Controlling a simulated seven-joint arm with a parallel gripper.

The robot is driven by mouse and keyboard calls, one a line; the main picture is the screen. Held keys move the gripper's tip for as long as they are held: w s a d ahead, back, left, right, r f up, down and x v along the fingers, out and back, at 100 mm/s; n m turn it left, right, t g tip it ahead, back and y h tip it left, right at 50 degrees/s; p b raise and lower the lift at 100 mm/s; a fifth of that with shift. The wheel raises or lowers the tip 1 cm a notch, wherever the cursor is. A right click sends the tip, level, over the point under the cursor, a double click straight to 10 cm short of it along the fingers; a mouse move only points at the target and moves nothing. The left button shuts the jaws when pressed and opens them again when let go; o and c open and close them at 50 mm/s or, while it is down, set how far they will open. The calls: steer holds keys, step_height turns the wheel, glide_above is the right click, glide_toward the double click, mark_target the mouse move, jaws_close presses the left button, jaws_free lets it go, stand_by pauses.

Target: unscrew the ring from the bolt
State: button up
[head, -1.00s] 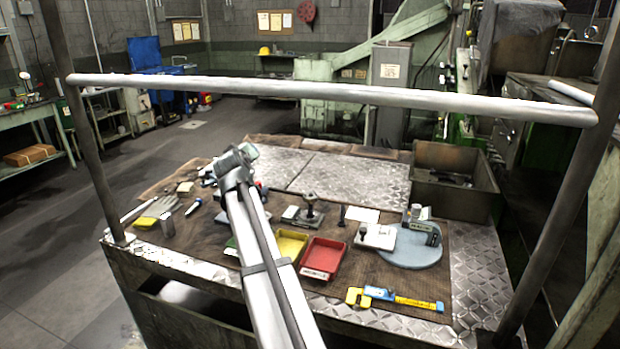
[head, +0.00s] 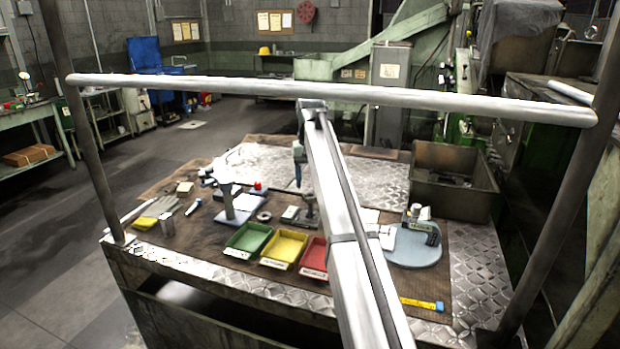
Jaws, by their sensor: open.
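My gripper (head: 299,178) hangs downward from the end of my arm, left of the arm, over the middle of the table. It is open, though its jaws are small and hard to make out. Just below it in the picture, a dark upright bolt (head: 308,203) stands on a small plate (head: 290,213). I cannot tell whether the jaws are above the bolt or behind it. A ring on the bolt is too small to make out clearly. A separate dark ring (head: 264,216) lies flat on the brown mat to the left.
A grey stand (head: 228,200) is to the left. Green (head: 248,237), yellow (head: 284,248) and red (head: 314,258) trays lie in front. A round blue-grey base (head: 414,250) and a metal bin (head: 455,185) are to the right. A horizontal rail (head: 430,98) crosses the view.

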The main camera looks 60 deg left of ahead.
steer(key=shift+f, duration=2.25)
steer(key=m, duration=1.5)
steer(key=c, duration=0.7)
steer(key=shift+c, duration=0.3)
